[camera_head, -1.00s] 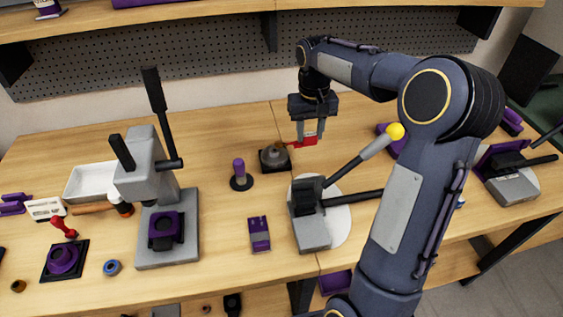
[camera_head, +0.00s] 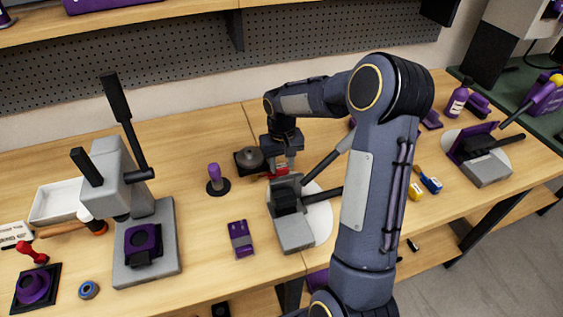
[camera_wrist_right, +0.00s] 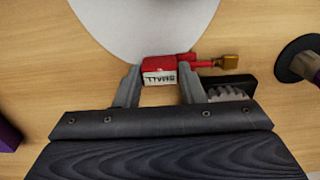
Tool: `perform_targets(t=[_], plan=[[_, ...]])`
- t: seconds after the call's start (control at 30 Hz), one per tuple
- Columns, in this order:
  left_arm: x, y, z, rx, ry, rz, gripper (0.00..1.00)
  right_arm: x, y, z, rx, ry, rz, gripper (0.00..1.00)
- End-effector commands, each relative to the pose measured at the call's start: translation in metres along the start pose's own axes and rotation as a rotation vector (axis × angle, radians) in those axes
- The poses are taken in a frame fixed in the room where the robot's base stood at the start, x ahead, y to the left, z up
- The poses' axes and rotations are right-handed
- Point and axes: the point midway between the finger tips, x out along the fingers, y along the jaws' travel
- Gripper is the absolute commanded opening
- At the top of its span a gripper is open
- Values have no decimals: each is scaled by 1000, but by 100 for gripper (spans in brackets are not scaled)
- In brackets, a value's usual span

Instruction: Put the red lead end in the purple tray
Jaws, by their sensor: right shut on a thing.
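My right gripper (camera_head: 281,168) is shut on the red lead end (camera_wrist_right: 183,66), a red block with a white label reading "SMALL" and a brass-coloured tip at its right in the wrist view. The two grey fingertips (camera_wrist_right: 160,84) stand on either side of the block. In the head view the red lead end (camera_head: 281,172) shows low behind the grey clamp-like device, close to the dark round-topped block. A purple piece (camera_head: 317,281), possibly the purple tray, shows below the bench's front edge, partly hidden by my arm. My left gripper is not in view.
A grey device with black levers (camera_head: 293,231) stands on a white disc just in front of the gripper. The dark round-topped block (camera_head: 249,159) and a purple-handled stamp (camera_head: 215,180) are to its left. A lever press (camera_head: 147,245) stands further left.

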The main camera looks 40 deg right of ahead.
Motion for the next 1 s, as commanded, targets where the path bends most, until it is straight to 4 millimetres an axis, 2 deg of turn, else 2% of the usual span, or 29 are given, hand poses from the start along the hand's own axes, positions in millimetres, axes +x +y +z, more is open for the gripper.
perform_targets(t=[0.27, 0.3, 0.47, 0.83, 1.0], plan=[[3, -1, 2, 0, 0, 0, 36, 4, 0, 0, 0, 0, 0, 8], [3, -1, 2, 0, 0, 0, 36, 4, 0, 0, 0, 0, 0, 37], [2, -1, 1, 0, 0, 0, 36, 3, 0, 0, -1, 0, 0, 57], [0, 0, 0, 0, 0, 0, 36, -4, 0, 0, -1, 1, 0, 57], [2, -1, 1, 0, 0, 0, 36, -31, 0, -1, -2, 6, 1, 57]])
